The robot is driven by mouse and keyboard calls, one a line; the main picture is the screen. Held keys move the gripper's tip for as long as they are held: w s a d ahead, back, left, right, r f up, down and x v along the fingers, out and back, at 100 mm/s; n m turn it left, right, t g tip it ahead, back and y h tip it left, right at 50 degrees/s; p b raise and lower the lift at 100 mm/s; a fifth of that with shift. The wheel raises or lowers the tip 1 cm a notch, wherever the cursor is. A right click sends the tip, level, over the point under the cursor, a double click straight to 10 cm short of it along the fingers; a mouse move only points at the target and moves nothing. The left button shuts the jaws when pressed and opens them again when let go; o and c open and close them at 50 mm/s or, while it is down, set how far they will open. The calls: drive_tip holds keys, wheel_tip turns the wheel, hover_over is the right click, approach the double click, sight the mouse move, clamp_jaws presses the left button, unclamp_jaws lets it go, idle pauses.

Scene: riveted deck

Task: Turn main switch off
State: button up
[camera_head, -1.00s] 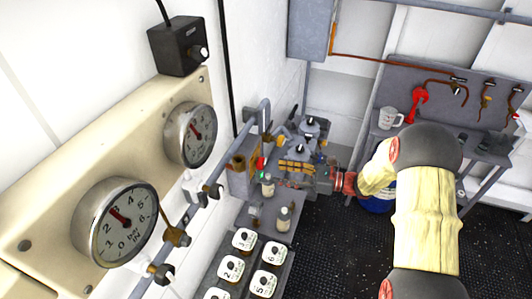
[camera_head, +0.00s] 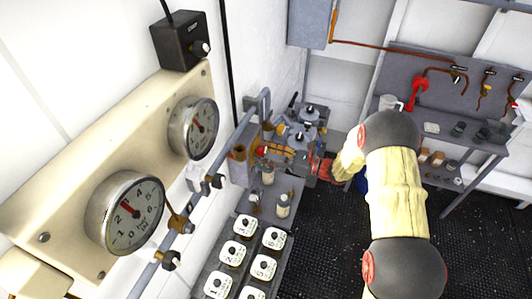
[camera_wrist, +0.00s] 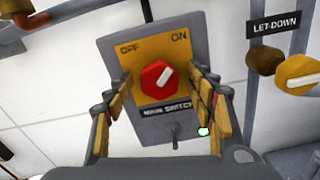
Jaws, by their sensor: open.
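The main switch (camera_wrist: 158,77) is a red round knob with a white pointer. It sits on a yellow plate marked OFF at left and ON at right, above a MAIN SWITCH label (camera_wrist: 167,109). The pointer is tilted up and right, toward ON. My gripper (camera_wrist: 162,84) is open, with its yellow-padded fingers to the left and right of the knob in the wrist view. I cannot tell whether they touch it. In the head view, my gripper (camera_head: 276,151) is close in front of the switch box (camera_head: 239,167), whose front is mostly hidden.
A LET DOWN label (camera_wrist: 274,25) and a yellow knob (camera_wrist: 298,74) are right of the switch. A small lever (camera_wrist: 174,133) is below it. Gauges (camera_head: 126,212), a pipe rail (camera_head: 230,153) and numbered boxes (camera_head: 239,252) stand nearby. The dark floor (camera_head: 325,235) is clear.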

drive_tip(key=shift+c, duration=0.2)
drive_tip(key=c, duration=1.1)
